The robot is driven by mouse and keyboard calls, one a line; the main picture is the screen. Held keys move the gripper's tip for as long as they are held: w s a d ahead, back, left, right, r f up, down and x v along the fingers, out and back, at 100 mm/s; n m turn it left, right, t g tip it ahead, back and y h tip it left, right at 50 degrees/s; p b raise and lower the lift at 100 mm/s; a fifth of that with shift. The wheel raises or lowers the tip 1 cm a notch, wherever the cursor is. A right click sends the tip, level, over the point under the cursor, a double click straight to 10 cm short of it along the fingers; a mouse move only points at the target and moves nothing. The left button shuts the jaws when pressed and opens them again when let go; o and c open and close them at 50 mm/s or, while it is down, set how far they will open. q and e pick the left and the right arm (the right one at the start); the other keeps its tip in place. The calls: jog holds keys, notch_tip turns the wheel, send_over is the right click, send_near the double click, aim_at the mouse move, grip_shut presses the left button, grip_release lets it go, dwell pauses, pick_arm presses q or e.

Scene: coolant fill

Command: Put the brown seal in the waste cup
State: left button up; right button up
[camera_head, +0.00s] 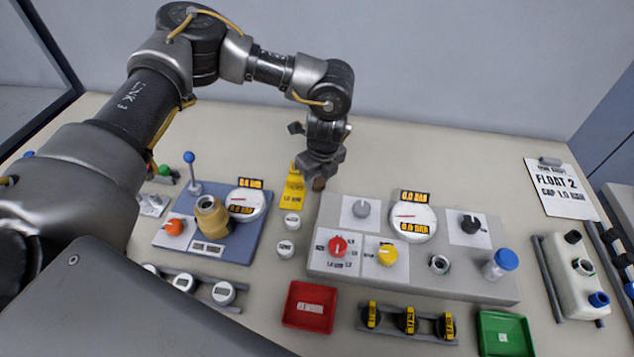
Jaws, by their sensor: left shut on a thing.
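My left gripper (320,176) reaches in from the upper left and points down behind the grey panel. It is shut on a small brown piece, which I take to be the brown seal (319,184); only its lower end shows below the fingers. I cannot tell whether it touches the table. No cup is clearly marked as the waste cup. A tan, round-mouthed vessel (212,218) stands on the blue panel, left of the gripper; I cannot tell if it is the waste cup. My right gripper is not in view.
A yellow tag-shaped object (292,192) stands just left of the gripper. The grey panel (320,262) carries knobs, a gauge and a blue-capped vial (501,263). A red tray (310,306) and green tray (505,333) lie in front. The table behind the grey panel is clear.

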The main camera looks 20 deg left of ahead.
pick_arm(q)
jog(key=shift+r+b, duration=0.4)
jog(key=shift+r, duration=0.1)
jog(key=s+d+r+b, duration=0.2)
jog(key=s+r, duration=0.4)
jog(key=s+d+r+b, duration=0.2)
jog(key=s+d+r, duration=0.1)
jog(key=s+r, duration=0.3)
jog(key=shift+s+d, duration=0.25)
jog(key=shift+s, duration=0.25)
